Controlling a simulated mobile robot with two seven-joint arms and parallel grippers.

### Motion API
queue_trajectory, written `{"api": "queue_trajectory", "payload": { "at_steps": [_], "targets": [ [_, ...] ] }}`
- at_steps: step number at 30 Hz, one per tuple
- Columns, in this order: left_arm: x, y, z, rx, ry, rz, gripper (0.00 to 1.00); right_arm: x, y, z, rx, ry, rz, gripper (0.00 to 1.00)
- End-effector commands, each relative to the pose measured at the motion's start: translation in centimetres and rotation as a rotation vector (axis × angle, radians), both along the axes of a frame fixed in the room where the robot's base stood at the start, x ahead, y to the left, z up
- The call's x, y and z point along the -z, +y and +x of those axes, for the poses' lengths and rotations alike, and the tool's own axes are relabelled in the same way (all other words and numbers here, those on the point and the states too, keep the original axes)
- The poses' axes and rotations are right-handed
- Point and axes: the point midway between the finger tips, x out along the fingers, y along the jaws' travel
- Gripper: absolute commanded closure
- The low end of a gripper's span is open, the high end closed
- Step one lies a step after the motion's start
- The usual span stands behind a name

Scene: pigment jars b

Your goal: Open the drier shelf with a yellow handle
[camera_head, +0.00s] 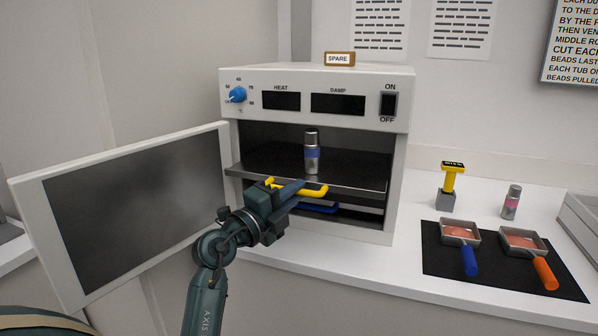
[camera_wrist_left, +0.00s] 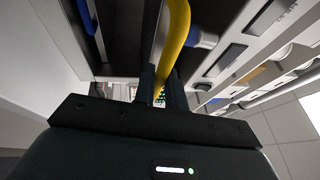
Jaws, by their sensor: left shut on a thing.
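The drier (camera_head: 318,76) stands on the counter with its white door (camera_head: 130,205) swung open to the left. Its dark upper shelf (camera_head: 262,160) carries the yellow handle (camera_head: 318,190) on its front edge, and this edge appears to stick out a little past the drier's opening. My left gripper (camera_head: 290,190) is shut on the yellow handle, which also passes between the fingers in the left wrist view (camera_wrist_left: 178,40). A silver jar with a blue-violet band (camera_head: 312,152) stands upright on this shelf. A lower shelf with a blue handle (camera_head: 318,208) is partly hidden below. My right gripper is not in view.
Right of the drier, a dark mat (camera_head: 435,262) holds two pans with blue (camera_head: 470,260) and orange (camera_head: 545,273) handles. A yellow-topped stamp (camera_head: 452,180) and a jar with a pink band (camera_head: 511,203) stand behind. A SPARE sign (camera_head: 340,59) sits on the drier.

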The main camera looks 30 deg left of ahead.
Motion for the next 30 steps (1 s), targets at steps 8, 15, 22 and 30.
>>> {"api": "queue_trajectory", "payload": {
  "at_steps": [8,15,22,30],
  "targets": [
    [-0.6,-0.6,-2.9,-0.004,-0.009,-0.001,1.0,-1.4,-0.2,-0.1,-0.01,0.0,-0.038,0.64],
    [-0.5,-0.8,-3.8,-0.006,-0.013,0.0,1.0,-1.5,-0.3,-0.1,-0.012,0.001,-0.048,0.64],
    [-0.5,-0.8,-3.9,-0.007,-0.015,0.0,1.0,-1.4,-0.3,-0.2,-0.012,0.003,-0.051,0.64],
    [-0.5,-0.8,-3.9,-0.007,-0.015,0.0,0.78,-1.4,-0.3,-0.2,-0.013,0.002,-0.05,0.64]
  ]
}}
